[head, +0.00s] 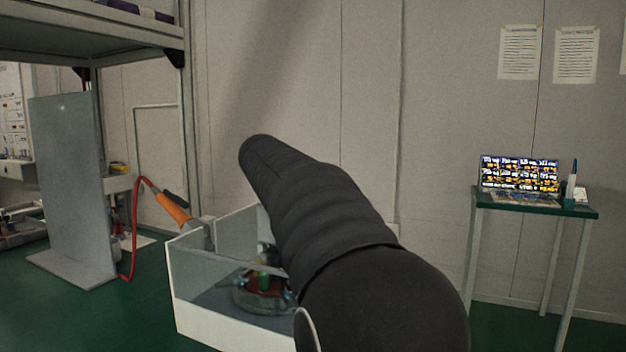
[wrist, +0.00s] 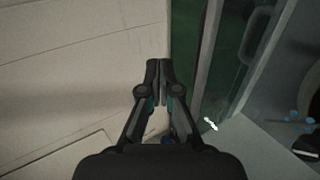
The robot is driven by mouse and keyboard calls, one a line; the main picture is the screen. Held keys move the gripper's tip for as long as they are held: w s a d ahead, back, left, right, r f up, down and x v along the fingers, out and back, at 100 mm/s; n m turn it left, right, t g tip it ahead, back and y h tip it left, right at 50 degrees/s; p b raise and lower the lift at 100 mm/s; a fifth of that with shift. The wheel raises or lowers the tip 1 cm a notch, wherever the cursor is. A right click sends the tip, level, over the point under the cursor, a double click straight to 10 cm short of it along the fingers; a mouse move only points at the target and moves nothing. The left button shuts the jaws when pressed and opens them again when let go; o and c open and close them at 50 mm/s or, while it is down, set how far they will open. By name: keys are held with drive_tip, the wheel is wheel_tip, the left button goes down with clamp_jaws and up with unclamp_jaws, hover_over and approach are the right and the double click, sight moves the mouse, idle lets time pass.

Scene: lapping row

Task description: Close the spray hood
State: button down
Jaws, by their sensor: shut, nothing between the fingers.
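The spray hood appears to be the white-walled enclosure (head: 215,318) in the head view, open at the top, with a grey bar across it and a round machine (head: 262,295) inside. My dark arm covers its right part. In the wrist view my gripper (wrist: 158,68) is shut and empty, its fingertips pointing up the picture. Right of the fingers is a grey-edged panel (wrist: 212,60) with a dark curved handle (wrist: 262,50), likely part of the hood. The fingers appear apart from the handle. My gripper is hidden in the head view.
An orange-handled tool (head: 172,208) with a red hose (head: 133,230) is by the enclosure's left corner. A grey upright panel (head: 72,185) stands at left under a shelf frame. A small table (head: 530,205) with a screen stands at right. Green floor lies between.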

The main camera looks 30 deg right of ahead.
drive_tip(key=shift+d+f, duration=0.1)
drive_tip(key=shift+f, duration=0.25)
drive_tip(key=shift+r, duration=0.15)
wheel_tip(320, 180, up, 13)
drive_tip(key=s+a, duration=0.1)
drive_tip(key=a, duration=0.1)
drive_tip(key=shift+s+a+r, duration=0.2)
drive_tip(key=shift+s, duration=0.05)
idle(0.3)
drive_tip(key=shift+s, duration=0.1)
